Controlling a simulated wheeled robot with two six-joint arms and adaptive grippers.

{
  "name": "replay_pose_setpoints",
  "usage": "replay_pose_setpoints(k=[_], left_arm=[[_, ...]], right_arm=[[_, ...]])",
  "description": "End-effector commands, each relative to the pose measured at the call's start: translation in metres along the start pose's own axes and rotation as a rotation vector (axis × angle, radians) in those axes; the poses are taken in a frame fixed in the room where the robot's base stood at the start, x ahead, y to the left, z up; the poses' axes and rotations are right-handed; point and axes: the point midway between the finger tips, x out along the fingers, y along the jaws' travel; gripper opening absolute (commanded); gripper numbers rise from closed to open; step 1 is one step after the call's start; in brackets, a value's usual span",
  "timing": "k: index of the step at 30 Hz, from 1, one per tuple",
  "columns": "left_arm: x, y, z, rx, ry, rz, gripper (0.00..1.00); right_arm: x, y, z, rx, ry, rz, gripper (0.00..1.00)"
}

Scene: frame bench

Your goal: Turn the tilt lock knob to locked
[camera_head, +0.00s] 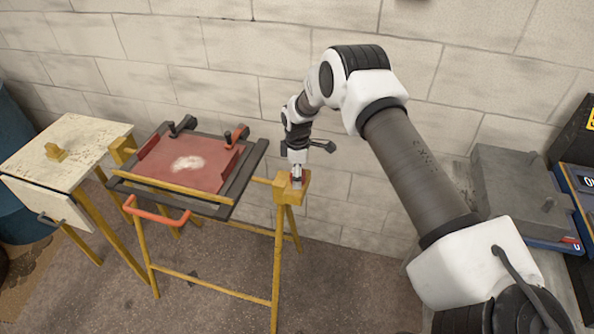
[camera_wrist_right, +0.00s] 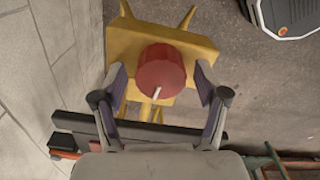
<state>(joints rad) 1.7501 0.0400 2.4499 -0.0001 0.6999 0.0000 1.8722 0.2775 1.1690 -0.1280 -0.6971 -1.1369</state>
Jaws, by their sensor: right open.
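The red round tilt lock knob (camera_wrist_right: 162,70) sits on a yellow block (camera_wrist_right: 190,50) in the right wrist view. A short white mark on it points toward the lower edge of that view. In the head view the yellow block (camera_head: 291,190) is at the right end of the frame bench, and my gripper mostly hides the knob. My right gripper (camera_head: 297,179) points down over the knob. In the wrist view its open fingers stand on both sides of the knob, with gaps showing between them and it. My left gripper is not in view.
A red-brown panel (camera_head: 200,165) with a pale patch lies in a dark frame, with an orange handle (camera_head: 158,218) in front. A pale side table (camera_head: 70,145) stands at left. A block wall is close behind. A grey box (camera_head: 515,190) is at right.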

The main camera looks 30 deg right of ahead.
Motion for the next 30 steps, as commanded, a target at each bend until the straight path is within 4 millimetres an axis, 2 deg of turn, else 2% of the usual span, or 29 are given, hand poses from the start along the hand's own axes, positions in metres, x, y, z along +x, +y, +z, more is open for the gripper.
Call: replay_pose_setpoints(k=[6, 7, 11, 12, 30], left_arm=[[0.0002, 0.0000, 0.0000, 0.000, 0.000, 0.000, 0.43], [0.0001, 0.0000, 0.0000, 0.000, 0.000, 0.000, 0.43], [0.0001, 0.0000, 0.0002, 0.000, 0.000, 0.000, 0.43], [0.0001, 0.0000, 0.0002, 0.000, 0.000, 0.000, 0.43], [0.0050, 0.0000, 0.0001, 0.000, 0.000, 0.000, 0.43]], right_arm=[[0.0018, 0.0002, -0.0003, 0.000, 0.001, 0.001, 0.73], [0.0017, 0.0002, -0.0003, 0.000, 0.001, 0.001, 0.66], [0.0018, 0.0000, -0.0002, 0.001, 0.001, 0.000, 0.20], [0.0019, -0.0002, -0.0001, 0.001, 0.000, 0.000, 0.13], [0.0055, -0.0021, 0.0004, 0.061, -0.002, -0.005, 0.13]])
